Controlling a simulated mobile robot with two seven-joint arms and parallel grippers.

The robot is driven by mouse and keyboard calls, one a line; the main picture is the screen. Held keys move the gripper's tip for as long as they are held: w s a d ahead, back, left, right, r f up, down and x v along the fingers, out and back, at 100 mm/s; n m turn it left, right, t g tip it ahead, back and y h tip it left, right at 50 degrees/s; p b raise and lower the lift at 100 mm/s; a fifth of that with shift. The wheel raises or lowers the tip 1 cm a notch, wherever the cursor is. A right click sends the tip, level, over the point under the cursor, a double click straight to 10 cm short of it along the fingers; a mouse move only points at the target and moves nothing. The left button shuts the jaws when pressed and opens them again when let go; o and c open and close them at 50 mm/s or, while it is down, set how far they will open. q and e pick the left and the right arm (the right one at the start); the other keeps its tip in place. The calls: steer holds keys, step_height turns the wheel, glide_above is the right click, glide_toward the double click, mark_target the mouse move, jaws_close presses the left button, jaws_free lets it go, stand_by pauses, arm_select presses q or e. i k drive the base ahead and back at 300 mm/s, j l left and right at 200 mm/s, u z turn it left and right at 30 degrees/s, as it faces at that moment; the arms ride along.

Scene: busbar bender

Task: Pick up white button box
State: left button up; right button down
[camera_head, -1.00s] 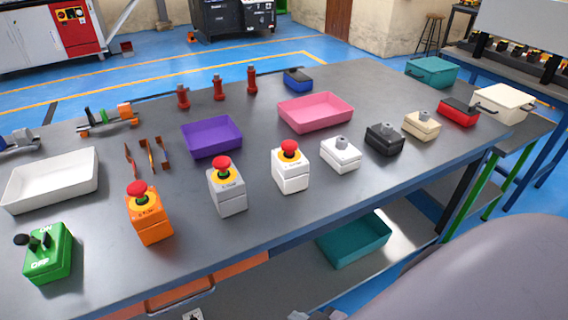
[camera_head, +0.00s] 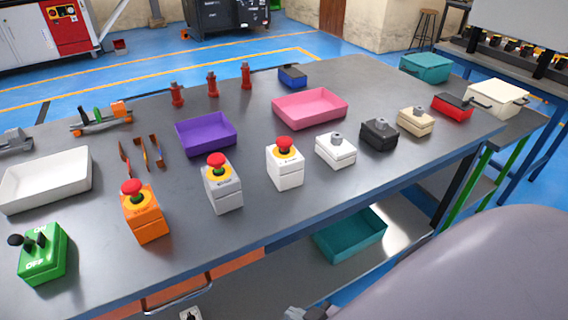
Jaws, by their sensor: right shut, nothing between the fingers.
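The white button box (camera_head: 284,167) stands upright on the grey table (camera_head: 300,212), with a red mushroom button on a yellow collar on top. It is between the grey button box (camera_head: 222,188) and a white box with a grey knob (camera_head: 335,150). Nothing touches it. My right gripper (camera_head: 308,312) shows only as a small grey piece at the bottom edge, below the table front and well apart from the box. It is shut and empty; most of it is cut off. My left gripper is not in view.
An orange button box (camera_head: 144,216) and a green switch box (camera_head: 43,254) stand to the left. Black (camera_head: 379,135) and beige (camera_head: 415,121) boxes stand to the right. Purple (camera_head: 206,136) and pink (camera_head: 311,110) trays lie behind. Table in front of the white button box is clear.

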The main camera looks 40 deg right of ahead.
mark_target(285, 169)
steer(key=l+z, duration=0.1)
steer(key=l, duration=0.65)
steer(key=i+l+z, duration=0.1)
steer(key=l, duration=0.6)
steer(key=k+j+u, duration=0.1)
steer(key=k+u, duration=0.3)
steer(key=i+l+u, duration=0.15)
steer(key=i, duration=0.15)
